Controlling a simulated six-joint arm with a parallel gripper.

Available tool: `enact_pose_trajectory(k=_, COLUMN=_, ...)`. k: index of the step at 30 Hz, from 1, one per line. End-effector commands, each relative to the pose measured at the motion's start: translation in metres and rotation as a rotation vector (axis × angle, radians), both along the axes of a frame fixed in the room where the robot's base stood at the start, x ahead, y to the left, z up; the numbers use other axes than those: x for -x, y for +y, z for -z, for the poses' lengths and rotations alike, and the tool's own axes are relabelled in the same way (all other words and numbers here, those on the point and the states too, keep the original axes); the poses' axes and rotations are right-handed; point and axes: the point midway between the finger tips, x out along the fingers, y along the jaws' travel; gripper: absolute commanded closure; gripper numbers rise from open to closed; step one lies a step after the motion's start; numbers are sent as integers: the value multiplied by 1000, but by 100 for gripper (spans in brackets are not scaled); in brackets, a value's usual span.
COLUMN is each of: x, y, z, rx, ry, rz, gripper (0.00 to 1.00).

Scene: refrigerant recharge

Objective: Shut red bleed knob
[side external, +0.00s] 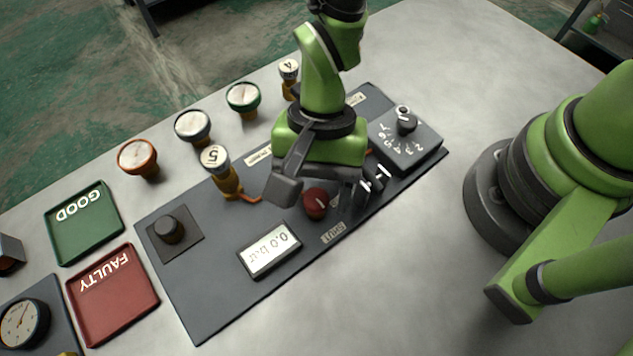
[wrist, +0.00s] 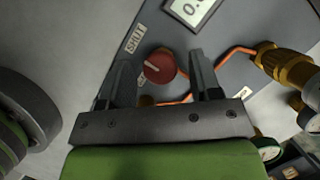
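The red bleed knob (side external: 316,203) sits on the dark panel (side external: 215,290), near the SHUT label (side external: 333,233). In the wrist view the round red knob (wrist: 160,66) has a pale pointer line on its face, and the SHUT label (wrist: 135,38) is up and left of it. My gripper (side external: 322,190) is low over the panel at the knob. In the wrist view its two fingers (wrist: 162,72) are spread wide, one on each side of the knob, with gaps visible. Whether the fingertips are down level with the knob is hard to tell.
A display reading 0.0 bar (side external: 269,249) is beside the knob. A brass fitting tagged 5 (side external: 222,172) and orange pipe (wrist: 236,50) are close by. A numbered selector box (side external: 404,140) stands at the right. GOOD (side external: 83,222) and FAULTY (side external: 113,293) trays lie left.

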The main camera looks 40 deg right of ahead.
Motion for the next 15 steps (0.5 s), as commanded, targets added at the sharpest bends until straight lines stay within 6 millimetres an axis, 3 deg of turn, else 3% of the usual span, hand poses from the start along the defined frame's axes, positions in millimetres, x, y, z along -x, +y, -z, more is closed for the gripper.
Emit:
enact_pose_trajectory(k=10, x=-1, y=-1, z=-3, rx=-1, ry=-1, rz=-1, gripper=40)
enact_pose_trajectory(k=15, x=-8, y=-7, z=-26, rx=-3, ry=-6, rz=-1, gripper=40)
